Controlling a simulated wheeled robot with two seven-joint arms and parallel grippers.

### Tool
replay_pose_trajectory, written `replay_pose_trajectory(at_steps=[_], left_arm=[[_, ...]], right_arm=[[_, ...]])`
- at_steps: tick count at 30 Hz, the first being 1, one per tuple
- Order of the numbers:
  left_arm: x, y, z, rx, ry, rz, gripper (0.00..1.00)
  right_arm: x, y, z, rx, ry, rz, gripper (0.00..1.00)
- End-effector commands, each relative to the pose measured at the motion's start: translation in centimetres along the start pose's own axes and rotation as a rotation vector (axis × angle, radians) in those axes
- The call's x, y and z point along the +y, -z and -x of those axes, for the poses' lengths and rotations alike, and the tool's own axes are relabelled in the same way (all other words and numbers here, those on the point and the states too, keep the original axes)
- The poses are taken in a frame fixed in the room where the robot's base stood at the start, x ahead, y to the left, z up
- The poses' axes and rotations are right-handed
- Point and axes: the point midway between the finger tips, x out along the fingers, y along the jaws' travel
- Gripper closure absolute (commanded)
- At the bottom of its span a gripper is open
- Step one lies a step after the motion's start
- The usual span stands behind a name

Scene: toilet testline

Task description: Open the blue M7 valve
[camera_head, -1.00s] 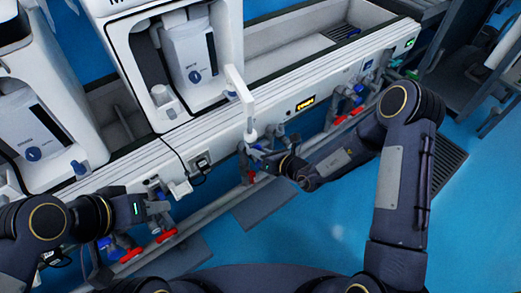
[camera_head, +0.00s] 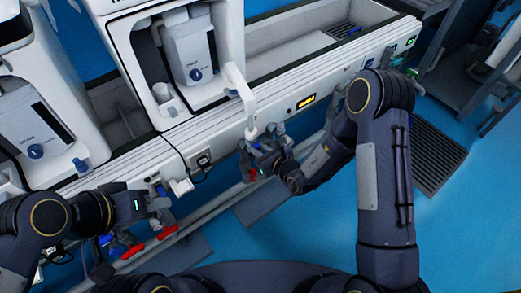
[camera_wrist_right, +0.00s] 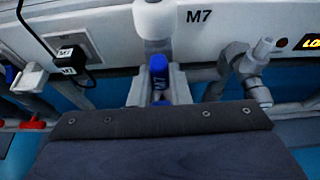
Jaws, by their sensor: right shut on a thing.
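The blue M7 valve handle (camera_wrist_right: 158,68) stands in the middle of the right wrist view, with "M7" on it, below the panel label M7. My right gripper (camera_wrist_right: 158,90) has a grey finger on each side of the handle and is shut on it. In the head view this gripper (camera_head: 260,148) is at the pipes under the white bench edge, below a white spout; the handle is mostly hidden there. My left gripper (camera_head: 160,204) is at the lower left, close to other valves; its finger gap is not clear.
Red valve handles (camera_head: 167,232) sit on the pipes below my left gripper. A grey pipe fitting (camera_wrist_right: 250,70) stands right of the M7 handle. A black plug with a cable (camera_wrist_right: 70,60) is to the left. Open blue floor lies in front of the bench.

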Motion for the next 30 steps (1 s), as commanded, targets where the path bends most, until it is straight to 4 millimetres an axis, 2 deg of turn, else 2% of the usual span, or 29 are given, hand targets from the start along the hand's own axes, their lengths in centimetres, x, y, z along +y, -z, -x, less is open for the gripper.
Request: replay_pose_trajectory(at_steps=[7,8,12,22,26,30], left_arm=[[0.0,0.0,0.0,0.0,0.0,0.0,0.64],[0.0,0.0,0.0,0.0,0.0,0.0,0.64],[0.0,0.0,0.0,0.0,0.0,0.0,0.64],[0.1,0.1,0.1,0.0,0.0,0.0,0.64],[0.2,0.2,0.5,0.0,0.0,0.0,0.64],[0.4,0.4,0.9,0.0,0.0,0.0,0.64]], right_arm=[[-0.1,0.1,0.0,0.001,0.001,0.001,1.0],[-0.1,0.1,0.0,0.001,0.001,0.001,0.8],[-0.1,0.1,0.0,0.001,0.001,0.001,0.62],[0.0,0.0,0.4,0.001,0.0,0.0,0.62],[-0.1,-0.1,2.1,0.003,0.001,-0.001,0.62],[-0.1,-0.1,4.6,0.003,0.002,-0.001,0.62]])
